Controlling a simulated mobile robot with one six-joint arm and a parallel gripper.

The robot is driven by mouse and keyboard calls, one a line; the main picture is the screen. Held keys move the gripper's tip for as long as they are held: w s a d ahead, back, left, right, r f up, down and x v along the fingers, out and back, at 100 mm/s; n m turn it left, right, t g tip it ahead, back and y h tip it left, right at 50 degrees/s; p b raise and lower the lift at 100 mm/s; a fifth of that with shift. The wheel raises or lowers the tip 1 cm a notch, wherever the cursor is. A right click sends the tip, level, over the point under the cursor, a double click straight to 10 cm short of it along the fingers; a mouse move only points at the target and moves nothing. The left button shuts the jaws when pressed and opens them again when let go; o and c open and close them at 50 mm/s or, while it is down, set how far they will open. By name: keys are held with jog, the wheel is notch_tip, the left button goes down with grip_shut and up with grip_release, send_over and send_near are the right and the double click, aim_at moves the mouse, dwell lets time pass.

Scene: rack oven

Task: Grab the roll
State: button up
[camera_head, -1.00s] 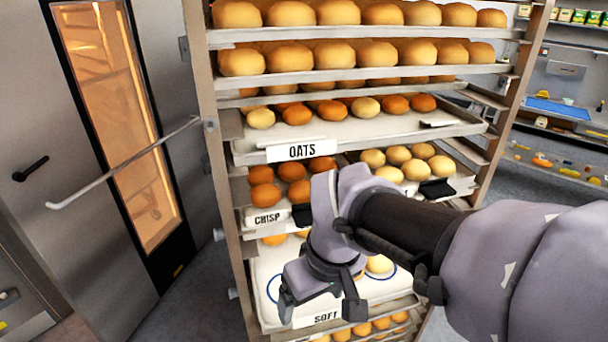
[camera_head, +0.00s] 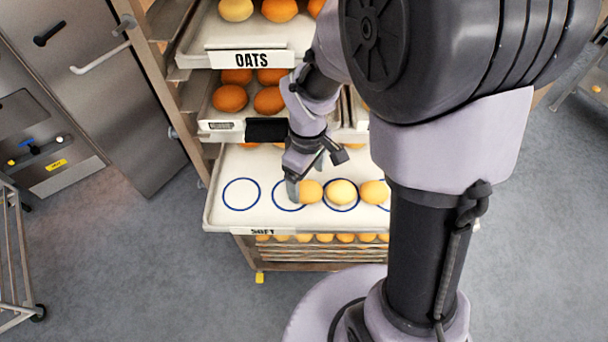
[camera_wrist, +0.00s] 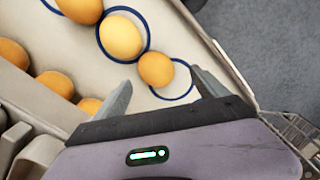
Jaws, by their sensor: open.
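A small orange-tan roll (camera_head: 311,191) sits on the white SOFT tray (camera_head: 223,216), at the right edge of a blue ring rather than centred in it. It also shows in the wrist view (camera_wrist: 156,69), ahead of and between my fingertips, with bare tray on both sides of it. My gripper (camera_head: 314,172) is open and empty, pointing down at the tray just behind and left of this roll; its two fingers also show in the wrist view (camera_wrist: 162,90). A paler roll (camera_head: 342,192) lies in the neighbouring ring. Another orange roll (camera_head: 374,192) is further right, partly near my arm.
An empty blue ring (camera_head: 241,194) lies at the tray's left. Several rolls (camera_head: 320,238) sit on a level below. An oven door with a handle (camera_head: 100,58) stands left; floor is clear there.

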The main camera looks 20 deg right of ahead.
aim_at(310, 187)
jog(key=f, duration=0.1)
jog(key=f+b, duration=0.1)
jog(key=f, duration=0.3)
jog(key=shift+w+d+f, duration=0.15)
jog(key=shift+d+f, duration=0.1)
jog(key=shift+d, duration=0.15)
jog(key=shift+r, duration=0.1)
jog(key=shift+c, duration=0.7)
jog(key=c, duration=1.3)
